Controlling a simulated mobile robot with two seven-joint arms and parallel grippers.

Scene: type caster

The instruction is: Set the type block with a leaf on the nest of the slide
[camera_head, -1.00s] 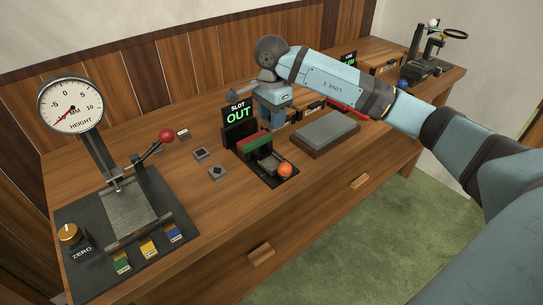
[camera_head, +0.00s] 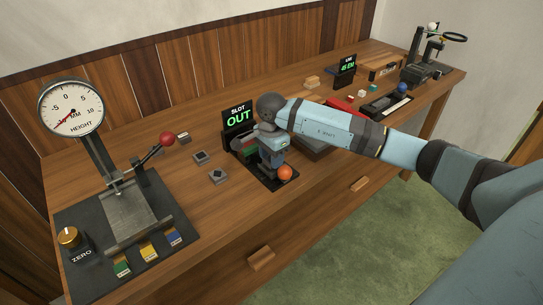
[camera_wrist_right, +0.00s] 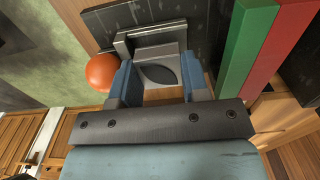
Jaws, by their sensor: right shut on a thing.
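My right gripper (camera_head: 271,168) is over the slide with the orange knob (camera_head: 285,173), in front of the sign reading SLOT OUT. In the right wrist view the gripper (camera_wrist_right: 158,80) is shut on a grey type block with a dark leaf mark (camera_wrist_right: 158,73), which lies between the blue fingers. Beyond the block is a metal piece of the slide (camera_wrist_right: 150,36). I cannot tell whether the block touches the nest. The nest is hidden behind the gripper in the head view. My left gripper is not in view.
Green and red bars (camera_wrist_right: 250,45) stand close to the right finger. Two other marked blocks (camera_head: 201,157) (camera_head: 218,176) lie left of the slide. The height gauge (camera_head: 70,107) stands at the far left. A grey slab (camera_head: 318,150) is partly hidden behind my arm.

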